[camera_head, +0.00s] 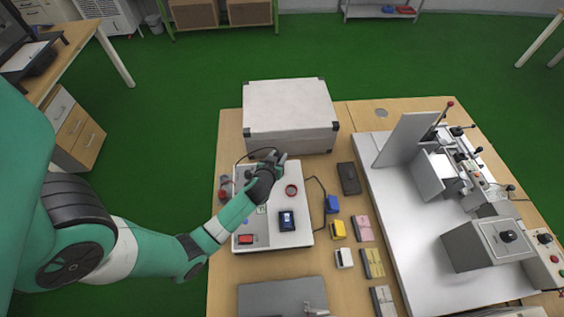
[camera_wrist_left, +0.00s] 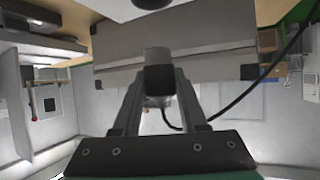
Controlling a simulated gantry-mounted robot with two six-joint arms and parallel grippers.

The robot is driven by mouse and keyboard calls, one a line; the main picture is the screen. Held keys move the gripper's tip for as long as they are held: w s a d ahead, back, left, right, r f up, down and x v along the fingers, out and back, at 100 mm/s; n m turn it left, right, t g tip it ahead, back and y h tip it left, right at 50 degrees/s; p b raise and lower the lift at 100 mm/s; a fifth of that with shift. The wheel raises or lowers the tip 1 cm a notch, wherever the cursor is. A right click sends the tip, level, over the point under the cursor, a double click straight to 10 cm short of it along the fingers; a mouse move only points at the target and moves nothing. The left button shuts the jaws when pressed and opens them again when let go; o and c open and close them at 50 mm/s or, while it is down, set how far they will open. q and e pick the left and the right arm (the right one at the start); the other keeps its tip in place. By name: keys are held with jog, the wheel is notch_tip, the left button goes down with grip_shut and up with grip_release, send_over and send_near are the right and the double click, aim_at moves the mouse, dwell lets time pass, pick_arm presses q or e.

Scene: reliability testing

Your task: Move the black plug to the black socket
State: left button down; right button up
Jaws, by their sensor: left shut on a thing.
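My left gripper (camera_head: 278,160) is over the upper part of the light-grey test panel (camera_head: 268,233), near the white case. In the left wrist view, its two fingers (camera_wrist_left: 160,92) are closed on the black plug (camera_wrist_left: 160,76), which looks dark with a grey end. A black cable (camera_wrist_left: 238,100) runs from below the fingers to the upper right. In the head view, the cable (camera_head: 255,153) loops left of the gripper. I cannot make out the black socket for certain; the gripper and arm cover part of the panel. My right gripper is out of view.
A white case (camera_head: 290,105) with black corners stands just behind the panel. A red ring (camera_head: 291,190) and a small blue-black meter (camera_head: 287,220) are on the panel. Small coloured blocks lie to its right, and a large machine (camera_head: 480,210) fills the table's right side.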

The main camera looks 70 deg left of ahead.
pick_arm(q)
jog(key=shift+f+b, duration=2.45)
jog(key=shift+f, duration=0.4)
jog(key=shift+f+b, duration=0.6)
jog(key=shift+b, duration=0.2)
jog(key=c, duration=0.7)
grip_release()
jog(key=shift+s+d+r+p, duration=0.25)
jog(key=shift+d+r+p, duration=0.1)
jog(key=shift+d+p, duration=0.1)
jog(key=p+v, duration=0.2)
jog(key=v, duration=0.2)
jog(key=shift+p+v, duration=0.9)
jog(key=shift+v, duration=2)
